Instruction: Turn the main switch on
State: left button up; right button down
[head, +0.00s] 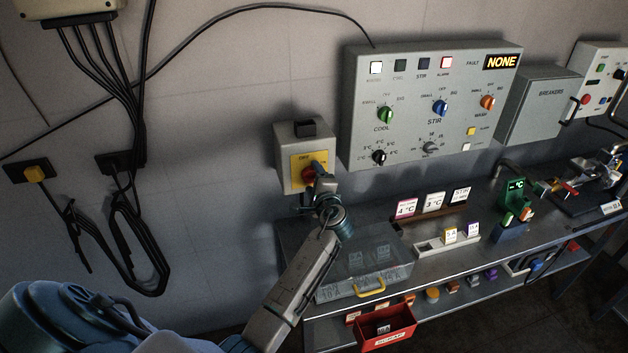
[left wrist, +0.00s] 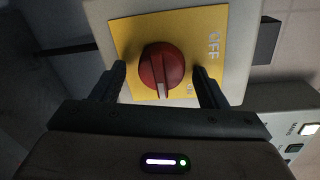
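The main switch is a grey box (head: 305,130) on the wall with a yellow plate and a red rotary knob (left wrist: 161,70). The plate (left wrist: 125,30) carries the word OFF at right in the left wrist view, and a smaller label is partly hidden by a finger. The knob's white mark points toward the bottom of that view. My left gripper (head: 317,172) is at the knob, its two open fingers (left wrist: 159,78) on either side of it, with gaps showing. In the head view it partly covers the knob. My right gripper is not in view.
A control panel (head: 400,75) with knobs and a NONE display hangs right of the switch. Black cables (head: 130,230) hang at left; the wall between is bare.

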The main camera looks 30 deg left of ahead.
pick_arm(q)
jog(key=b+v, duration=0.3)
jog(key=v, duration=0.7)
jog(key=shift+s+d+b, duration=0.3)
jog(key=shift+r, duration=0.15)
